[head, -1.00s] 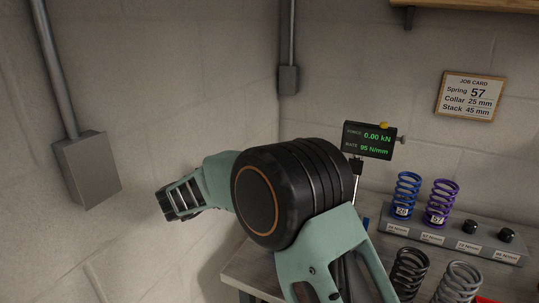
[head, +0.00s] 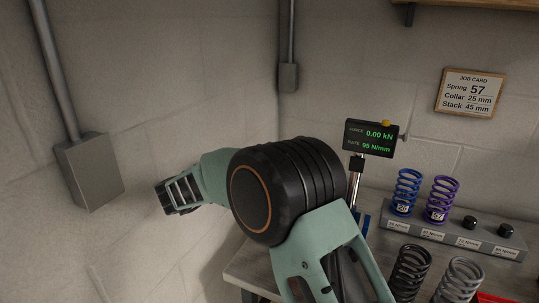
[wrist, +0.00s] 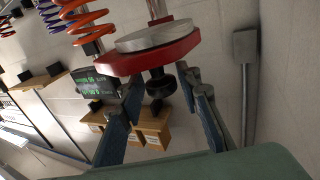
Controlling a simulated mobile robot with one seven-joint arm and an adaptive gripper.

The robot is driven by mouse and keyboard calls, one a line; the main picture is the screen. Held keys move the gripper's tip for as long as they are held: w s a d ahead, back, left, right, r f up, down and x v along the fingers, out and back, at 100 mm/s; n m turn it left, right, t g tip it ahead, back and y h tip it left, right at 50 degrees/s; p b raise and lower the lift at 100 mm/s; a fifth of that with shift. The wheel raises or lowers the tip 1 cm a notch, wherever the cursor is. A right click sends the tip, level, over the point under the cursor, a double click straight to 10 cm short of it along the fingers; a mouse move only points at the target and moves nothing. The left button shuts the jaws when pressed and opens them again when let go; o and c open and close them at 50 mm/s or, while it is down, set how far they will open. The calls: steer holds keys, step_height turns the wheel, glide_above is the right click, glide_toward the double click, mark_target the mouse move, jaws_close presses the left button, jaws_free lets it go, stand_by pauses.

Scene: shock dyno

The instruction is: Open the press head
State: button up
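The press is mostly hidden behind my arm in the head view; a bright metal post (head: 355,181) shows beside the arm. In the wrist view a red plate (wrist: 122,64) carries a round metal disc (wrist: 154,36). A black knob-like part (wrist: 160,84) projects from the plate towards my gripper. My gripper (wrist: 161,82) is open, with one blue-grey finger on each side of this black part in the picture. I cannot tell whether either finger touches it. My gripper is hidden in the head view.
The readout (head: 371,138) shows 0.00 kN and 95 N/mm. Blue (head: 406,192) and purple (head: 440,199) springs stand on a grey rack (head: 455,238) at right, with dark and grey springs in front. Cardboard-coloured boxes (wrist: 153,133) show in the wrist view. Walls stand close at left and behind.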

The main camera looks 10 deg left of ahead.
steer(key=shift+o, duration=0.8)
steer(key=shift+a+f, duration=0.1)
steer(key=shift+f, duration=0.05)
steer(key=shift+s, duration=0.1)
steer(key=shift+s+a, duration=0.2)
steer(key=v, duration=0.7)
